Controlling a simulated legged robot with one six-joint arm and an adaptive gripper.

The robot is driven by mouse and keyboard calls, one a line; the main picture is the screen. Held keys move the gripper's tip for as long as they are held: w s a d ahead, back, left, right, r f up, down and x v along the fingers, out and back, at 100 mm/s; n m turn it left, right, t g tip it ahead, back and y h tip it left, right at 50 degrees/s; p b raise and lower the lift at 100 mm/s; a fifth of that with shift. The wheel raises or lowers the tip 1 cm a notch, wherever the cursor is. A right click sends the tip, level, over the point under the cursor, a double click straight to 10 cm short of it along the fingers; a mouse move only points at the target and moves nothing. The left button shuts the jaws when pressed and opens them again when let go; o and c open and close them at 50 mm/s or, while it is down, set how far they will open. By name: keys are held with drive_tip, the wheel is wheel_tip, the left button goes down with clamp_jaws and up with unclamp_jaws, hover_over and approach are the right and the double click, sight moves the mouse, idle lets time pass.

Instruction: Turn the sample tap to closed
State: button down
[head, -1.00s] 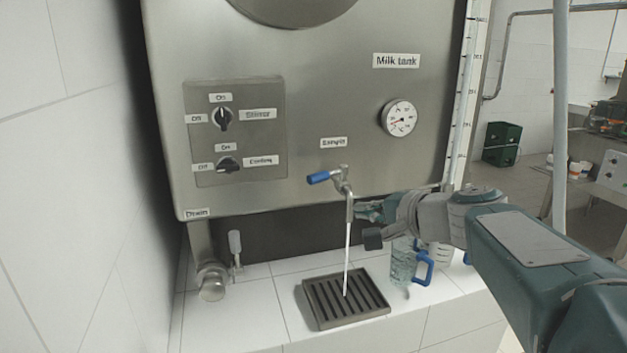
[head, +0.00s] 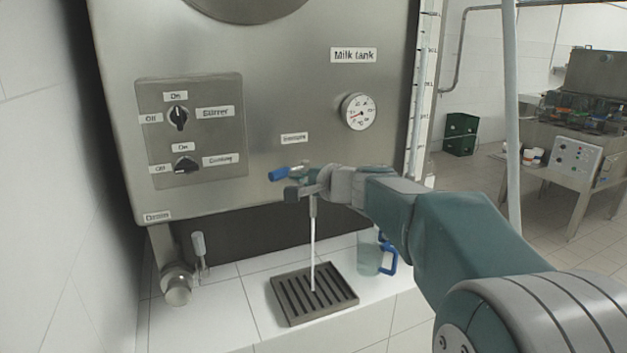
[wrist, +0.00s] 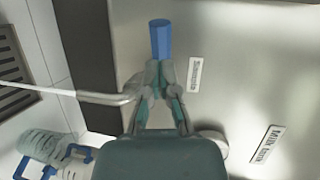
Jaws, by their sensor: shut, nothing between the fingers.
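The sample tap has a blue handle (head: 280,174) that sticks out to the left in the head view. A white stream (head: 313,250) runs from its spout (head: 313,206) down to the drip grate. In the wrist view the blue handle (wrist: 160,40) lies just beyond my fingertips and the spout (wrist: 105,98) runs off to the left. My gripper (head: 293,183) is shut and empty, right at the tap body, which it partly hides. It also shows in the wrist view (wrist: 160,80); whether the fingers touch the handle, I cannot tell.
A dark drip grate (head: 285,312) sits on the white tiled ledge. A clear jug (head: 369,254) with a blue handle stands to its right. The switch panel (head: 222,100) is to the left, the gauge (head: 361,112) to the right. The drain valve (head: 176,285) is low at left.

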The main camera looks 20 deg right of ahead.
sight(280, 172)
drive_tip(key=shift+x, duration=1.35)
drive_tip(key=shift+w+a, duration=1.05)
drive_tip(key=shift+w, duration=0.05)
drive_tip(key=shift+s+d, duration=0.1)
drive_tip(key=v, duration=1.2)
